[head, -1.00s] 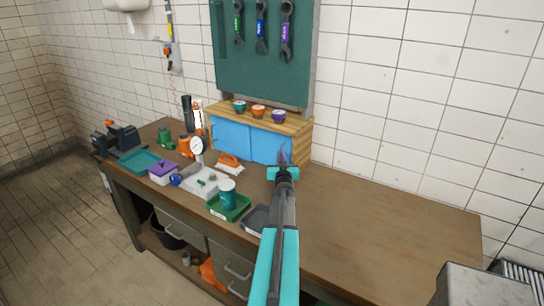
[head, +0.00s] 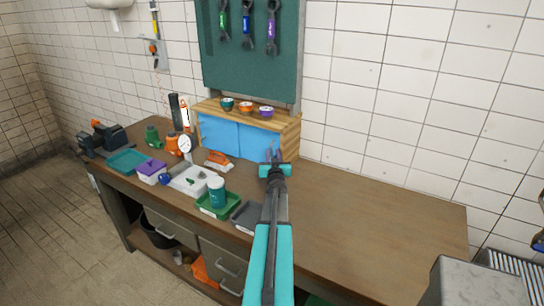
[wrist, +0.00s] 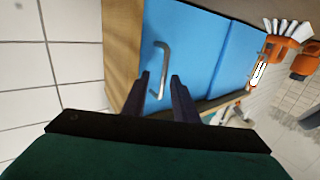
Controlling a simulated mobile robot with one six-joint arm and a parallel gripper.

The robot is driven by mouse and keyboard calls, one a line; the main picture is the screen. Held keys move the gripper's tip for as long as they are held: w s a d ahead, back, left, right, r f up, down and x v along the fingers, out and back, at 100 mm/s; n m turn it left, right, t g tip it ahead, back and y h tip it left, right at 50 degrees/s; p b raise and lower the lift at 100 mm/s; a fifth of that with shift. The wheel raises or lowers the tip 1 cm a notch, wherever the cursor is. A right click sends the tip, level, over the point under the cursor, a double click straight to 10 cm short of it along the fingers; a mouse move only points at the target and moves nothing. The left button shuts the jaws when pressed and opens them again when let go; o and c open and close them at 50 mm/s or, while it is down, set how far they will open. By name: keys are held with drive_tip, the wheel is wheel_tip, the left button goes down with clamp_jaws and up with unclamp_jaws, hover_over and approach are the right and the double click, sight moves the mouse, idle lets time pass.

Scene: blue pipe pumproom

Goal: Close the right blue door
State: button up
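The right blue door (head: 259,141) is on the front of a small wooden cabinet (head: 291,136) at the back of the bench. It stands beside the left blue door (head: 218,132). In the wrist view the right door (wrist: 195,55) fills the middle, with its metal bar handle (wrist: 163,62) near the wooden side panel. I cannot tell whether this door is fully shut. My gripper (head: 272,154) is in front of the door's right part. In the wrist view its dark fingers (wrist: 161,77) are apart, with the lower handle seen between them. I cannot tell whether they touch it.
An orange brush (head: 219,160), a green tray (head: 224,213) with a teal jar and a grey tray (head: 246,216) lie left of my arm. Three small bowls (head: 246,107) sit on the cabinet. The bench's right part (head: 385,220) is bare.

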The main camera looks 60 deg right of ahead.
drive_tip(key=shift+a, duration=0.15)
drive_tip(key=b+v, duration=0.2)
drive_tip(key=v, duration=0.5)
drive_tip(key=shift+s, duration=0.15)
idle(0.4)
idle(0.6)
